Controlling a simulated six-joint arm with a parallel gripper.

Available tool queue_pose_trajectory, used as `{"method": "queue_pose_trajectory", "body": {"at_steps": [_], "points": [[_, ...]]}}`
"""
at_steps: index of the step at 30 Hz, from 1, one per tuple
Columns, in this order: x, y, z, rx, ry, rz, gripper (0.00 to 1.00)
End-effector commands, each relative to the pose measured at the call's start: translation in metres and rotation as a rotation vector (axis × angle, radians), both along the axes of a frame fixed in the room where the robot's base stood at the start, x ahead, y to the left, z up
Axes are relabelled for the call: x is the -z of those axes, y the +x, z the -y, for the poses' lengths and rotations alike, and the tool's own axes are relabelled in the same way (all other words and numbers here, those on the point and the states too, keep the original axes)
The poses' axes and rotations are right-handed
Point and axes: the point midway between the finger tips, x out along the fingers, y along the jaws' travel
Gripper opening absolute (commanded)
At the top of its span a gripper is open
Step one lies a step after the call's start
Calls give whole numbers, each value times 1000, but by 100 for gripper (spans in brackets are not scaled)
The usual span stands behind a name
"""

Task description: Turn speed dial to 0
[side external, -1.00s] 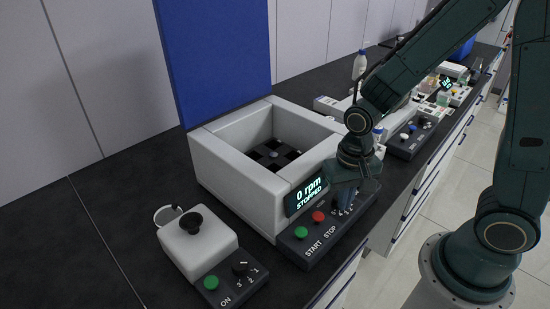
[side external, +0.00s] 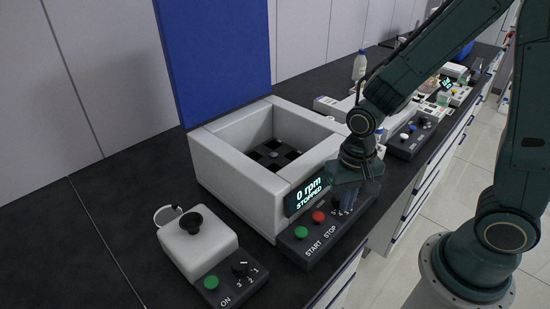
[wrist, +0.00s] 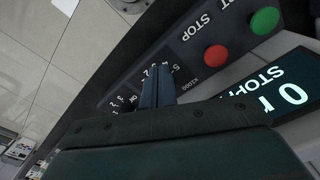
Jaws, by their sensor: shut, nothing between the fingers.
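The centrifuge-like box's control panel (side external: 310,249) carries a green START button (side external: 301,232), a red STOP button (side external: 318,217) and a display (side external: 308,195) reading 0 rpm, STOPPED. The speed dial is hidden by my gripper in both views. Part of its scale, with numbers and "x1000", shows around my fingers in the wrist view. My gripper (side external: 345,203) points down over the right part of this panel. Its fingers (wrist: 158,87) are shut with nothing between them, right at the dial's place. I cannot tell whether they touch the dial or where it points.
The white box (side external: 237,180) has an open blue lid (side external: 215,60). A small mixer (side external: 198,243) with its own ON button and knob stands at front left. Another control panel (side external: 411,137) and a bottle (side external: 360,65) are farther back. The black bench is clear at left.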

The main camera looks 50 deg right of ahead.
Motion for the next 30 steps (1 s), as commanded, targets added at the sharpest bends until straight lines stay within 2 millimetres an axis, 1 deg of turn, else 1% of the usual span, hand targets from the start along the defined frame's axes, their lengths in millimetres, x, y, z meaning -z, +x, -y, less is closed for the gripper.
{"method": "queue_pose_trajectory", "body": {"at_steps": [7,11,30], "points": [[-1,-1,-1,-1,1,-2,0],[-6,-1,-1,-1,1,0,0],[-57,-1,-1,-2,2,-1,0]]}}
